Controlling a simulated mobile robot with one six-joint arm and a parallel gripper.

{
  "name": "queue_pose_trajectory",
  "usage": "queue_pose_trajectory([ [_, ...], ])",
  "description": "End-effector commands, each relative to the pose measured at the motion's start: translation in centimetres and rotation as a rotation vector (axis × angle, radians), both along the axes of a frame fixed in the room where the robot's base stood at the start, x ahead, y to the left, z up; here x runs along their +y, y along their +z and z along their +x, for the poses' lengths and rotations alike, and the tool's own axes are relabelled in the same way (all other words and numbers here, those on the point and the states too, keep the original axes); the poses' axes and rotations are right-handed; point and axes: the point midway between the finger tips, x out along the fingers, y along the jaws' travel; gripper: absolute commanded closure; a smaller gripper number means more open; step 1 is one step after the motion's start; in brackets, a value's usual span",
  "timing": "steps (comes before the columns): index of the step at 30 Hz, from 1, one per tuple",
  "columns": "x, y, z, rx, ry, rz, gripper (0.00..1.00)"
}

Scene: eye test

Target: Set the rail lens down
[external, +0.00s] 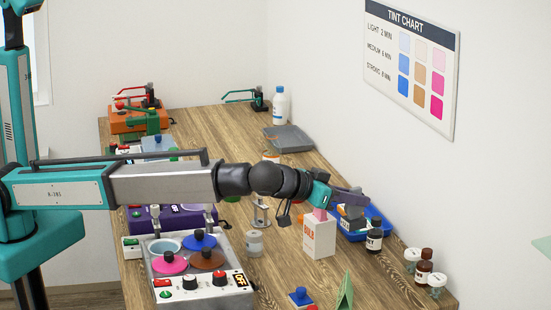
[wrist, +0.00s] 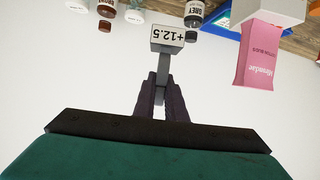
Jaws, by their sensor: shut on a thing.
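The lens's far side is hidden.
A white box (external: 319,238) with a pink packet (wrist: 259,55) stands beside the tray. A dark bottle (external: 374,241), a brown bottle (external: 423,273) and white-lidded jars (external: 437,287) stand to the right. Bare wood (external: 385,285) shows in front of them.

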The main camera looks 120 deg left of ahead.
Motion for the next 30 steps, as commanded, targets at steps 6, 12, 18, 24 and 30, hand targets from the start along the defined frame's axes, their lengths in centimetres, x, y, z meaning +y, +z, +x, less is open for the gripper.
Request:
queue_pose_trajectory([
  [6, 0.0, 2.6, 0.0, -0.001, -0.001, -0.001, 1.00],
  [12, 0.3, 0.7, -1.1, 0.001, -0.036, -0.001, 1.00],
  [18, 0.5, -1.0, -2.1, 0.002, -0.090, -0.001, 1.00],
  [24, 0.4, -3.2, -3.6, 0.001, -0.191, -0.001, 1.00],
  [30, -0.2, -4.6, -4.5, 0.000, -0.310, 0.000, 1.00],
])
